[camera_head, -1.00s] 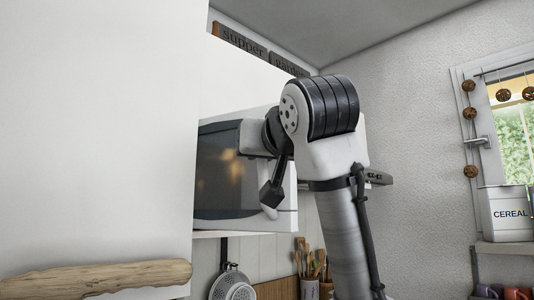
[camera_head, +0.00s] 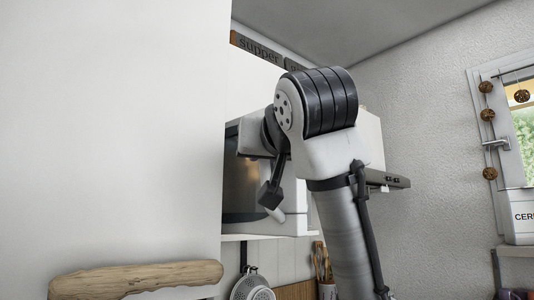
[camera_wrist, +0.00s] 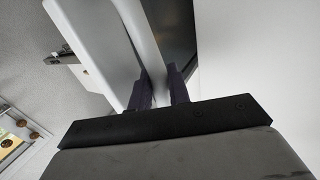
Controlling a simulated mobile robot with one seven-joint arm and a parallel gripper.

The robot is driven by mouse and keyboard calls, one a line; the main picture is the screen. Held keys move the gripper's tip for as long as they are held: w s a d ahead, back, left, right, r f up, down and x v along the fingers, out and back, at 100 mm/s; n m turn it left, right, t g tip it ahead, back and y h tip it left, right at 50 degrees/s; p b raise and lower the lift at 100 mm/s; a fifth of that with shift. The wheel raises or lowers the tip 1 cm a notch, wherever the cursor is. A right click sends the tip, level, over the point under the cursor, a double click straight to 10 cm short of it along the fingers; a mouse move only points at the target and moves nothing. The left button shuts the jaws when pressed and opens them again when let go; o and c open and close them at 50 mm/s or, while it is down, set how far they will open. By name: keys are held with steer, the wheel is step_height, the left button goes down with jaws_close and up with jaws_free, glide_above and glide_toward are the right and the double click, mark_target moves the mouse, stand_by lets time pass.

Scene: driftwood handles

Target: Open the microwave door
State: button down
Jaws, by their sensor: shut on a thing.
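The microwave (camera_head: 293,222) stands on a shelf behind my arm, with a white body and a dark glass door (camera_head: 242,180). My gripper (camera_head: 270,194) is at the door's right side, and my arm hides much of the microwave front. The lower end of the white handle (camera_head: 274,213) shows just below my finger. In the wrist view, my gripper (camera_wrist: 161,88) has its two dark fingers closed around the pale handle bar (camera_wrist: 149,50), beside the dark glass (camera_wrist: 173,28). I cannot tell whether the door is ajar.
A large white panel (camera_head: 110,130) with a driftwood handle (camera_head: 137,279) fills the left foreground and hides the microwave's left part. A strainer (camera_head: 252,285) hangs below the shelf, beside utensils (camera_head: 321,262). A window (camera_head: 515,130) is at the right.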

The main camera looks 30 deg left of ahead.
steer(key=c, duration=1.5)
jaws_free()
steer(key=shift+a, duration=0.2)
steer(key=shift+o, duration=0.2)
steer(key=shift+d, duration=0.1)
steer(key=shift+s+d, duration=0.15)
steer(key=shift+s, duration=0.05)
steer(key=b+v, duration=0.4)
steer(key=v, duration=0.9)
steer(key=shift+s+d, duration=0.1)
steer(key=shift+d, duration=0.05)
